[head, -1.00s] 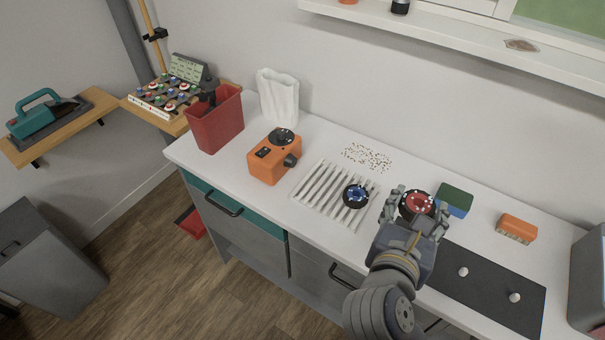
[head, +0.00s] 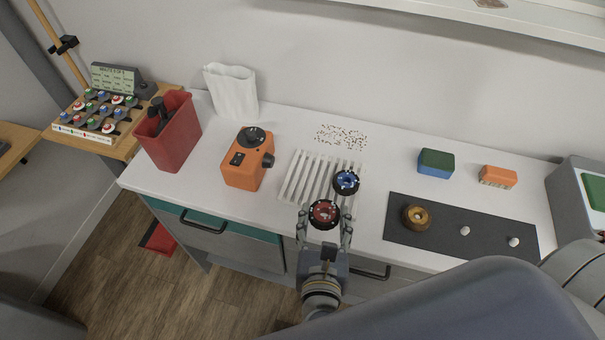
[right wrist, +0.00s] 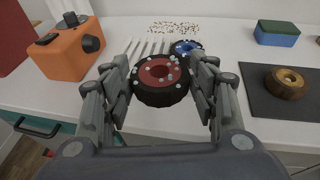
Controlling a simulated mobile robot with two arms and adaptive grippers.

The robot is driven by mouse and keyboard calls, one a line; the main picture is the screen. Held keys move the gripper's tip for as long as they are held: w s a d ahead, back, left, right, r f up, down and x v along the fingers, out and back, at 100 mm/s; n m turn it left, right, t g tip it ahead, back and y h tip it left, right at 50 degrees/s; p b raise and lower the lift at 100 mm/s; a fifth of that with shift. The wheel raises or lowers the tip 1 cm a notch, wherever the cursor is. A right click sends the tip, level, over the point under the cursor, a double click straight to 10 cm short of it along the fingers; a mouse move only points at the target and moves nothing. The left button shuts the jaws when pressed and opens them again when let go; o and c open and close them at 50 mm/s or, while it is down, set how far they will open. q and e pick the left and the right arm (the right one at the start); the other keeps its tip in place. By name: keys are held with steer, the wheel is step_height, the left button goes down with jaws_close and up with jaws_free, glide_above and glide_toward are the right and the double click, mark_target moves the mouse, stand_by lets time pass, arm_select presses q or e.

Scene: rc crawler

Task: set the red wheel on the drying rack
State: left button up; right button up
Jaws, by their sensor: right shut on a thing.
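The red wheel (head: 324,214), with a black tyre and a red hub, is between the fingers of my right gripper (head: 325,217). That gripper is shut on it. The right wrist view shows the red wheel (right wrist: 161,80) between both fingers of the right gripper (right wrist: 161,76). The white slatted drying rack (head: 300,182) lies on the counter just beyond the gripper. The wheel overlaps the rack's near right part in the head view; I cannot tell whether they touch. A blue-hubbed wheel (head: 346,182) sits at the rack's right side, just beyond the red wheel. My left gripper is not in view.
An orange box with a knob (head: 245,172) stands left of the rack, beside a red bin (head: 172,140). A dark mat (head: 440,240) on the right holds a brown ring (head: 416,217) and two white pegs. A green-blue sponge (head: 435,163) lies behind the mat.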

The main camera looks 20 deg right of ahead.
steer(key=w, duration=0.3)
steer(key=w+p, duration=0.1)
steer(key=w, duration=0.3)
steer(key=w+p, duration=0.1)
steer(key=w, duration=0.3)
steer(key=shift+f, duration=0.3)
glide_above(301, 184)
steer(key=shift+s+f+p, duration=0.1)
steer(key=shift+f+p, duration=0.25)
steer(key=shift+p, duration=0.1)
steer(key=shift+w+f, duration=0.1)
steer(key=shift+w, duration=0.15)
steer(key=shift+f, duration=0.4)
steer(key=shift+d+f, duration=0.1)
steer(key=shift+f, duration=1.25)
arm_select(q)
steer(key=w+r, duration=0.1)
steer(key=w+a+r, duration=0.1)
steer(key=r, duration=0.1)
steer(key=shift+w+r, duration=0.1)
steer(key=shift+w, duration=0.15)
arm_select(e)
steer(key=shift+f, duration=0.1)
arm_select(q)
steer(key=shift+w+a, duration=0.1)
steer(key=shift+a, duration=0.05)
arm_select(e)
steer(key=o, duration=1)
steer(key=shift+o, duration=0.2)
steer(key=shift+s, duration=0.1)
